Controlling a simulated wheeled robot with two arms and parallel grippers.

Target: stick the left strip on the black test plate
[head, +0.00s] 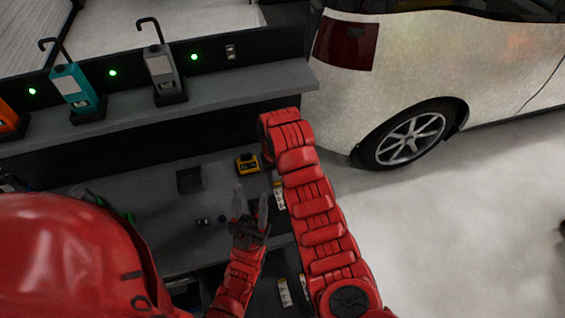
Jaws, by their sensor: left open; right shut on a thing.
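My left gripper (250,198) is open, its fingers pointing away from me over the bench shelf, with nothing seen between them. My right arm reaches up the middle and bends at the top; its gripper is hidden behind the red links. A dark patch (262,212) beside the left fingers may be the black test plate, but it is mostly covered. A small pale labelled piece (280,198) lies at its right, partly behind my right arm. Another pale piece (285,292) lies lower down. I cannot tell which, if any, is the left strip.
A yellow-and-black device (248,163) and a dark square pad (189,180) sit on the grey shelf. Several hook-topped tools, one teal (78,88) and one grey (163,72), stand on the upper ledge. A white car (440,60) is at the right.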

